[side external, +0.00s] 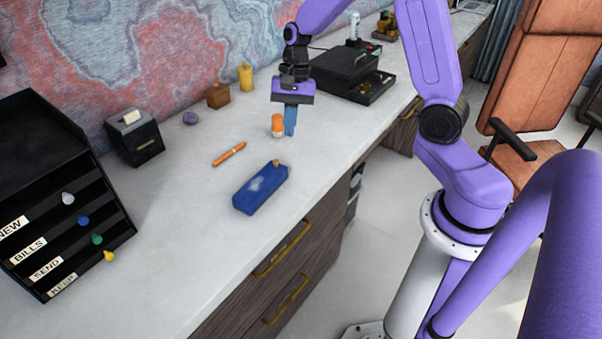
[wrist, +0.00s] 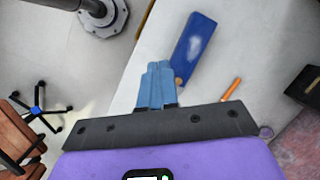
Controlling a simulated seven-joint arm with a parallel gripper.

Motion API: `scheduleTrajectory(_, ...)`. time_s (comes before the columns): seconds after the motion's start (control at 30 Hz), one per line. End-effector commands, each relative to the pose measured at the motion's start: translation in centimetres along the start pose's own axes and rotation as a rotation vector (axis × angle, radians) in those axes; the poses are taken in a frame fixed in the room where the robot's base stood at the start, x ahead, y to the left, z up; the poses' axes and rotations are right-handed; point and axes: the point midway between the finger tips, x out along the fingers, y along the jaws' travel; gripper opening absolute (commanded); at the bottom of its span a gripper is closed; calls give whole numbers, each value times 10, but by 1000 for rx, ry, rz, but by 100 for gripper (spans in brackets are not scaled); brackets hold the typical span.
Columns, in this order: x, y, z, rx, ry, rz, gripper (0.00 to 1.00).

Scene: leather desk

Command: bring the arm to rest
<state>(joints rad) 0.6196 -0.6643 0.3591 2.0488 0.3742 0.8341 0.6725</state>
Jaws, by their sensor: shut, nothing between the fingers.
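My gripper (side external: 290,131) points straight down above the desk (side external: 190,215), beside a small orange-and-white bottle (side external: 278,126) in the side view. Its blue fingers are closed together with nothing between them, and they also show in the wrist view (wrist: 157,72). In the side view the fingertips are close to the bottle; I cannot tell whether they touch it. A blue case (side external: 258,190) lies on the desk nearer the front edge, and it also shows in the wrist view (wrist: 194,46). An orange pen (side external: 229,154) lies to the left of the gripper.
A black letter sorter (side external: 60,190) with labelled slots stands at the left. A black box (side external: 134,138), a purple ball (side external: 190,118), a wooden block (side external: 218,96) and a yellow candle (side external: 246,78) line the wall. A black machine (side external: 345,70) stands behind the gripper. The desk's front left is clear.

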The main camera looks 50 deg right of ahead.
Motion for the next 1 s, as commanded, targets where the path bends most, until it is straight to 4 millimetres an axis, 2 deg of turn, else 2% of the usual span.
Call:
scheduleTrajectory(0.03,-2,1,18,-99,6,16,0)
scheduleTrajectory(0.2,-6,12,73,-433,23,74,0)
scheduleTrajectory(0.5,-13,55,152,-1022,45,169,0)
scheduleTrajectory(0.8,-19,115,203,-1601,61,250,0)
scheduleTrajectory(1.0,-21,146,217,-1880,71,285,0)
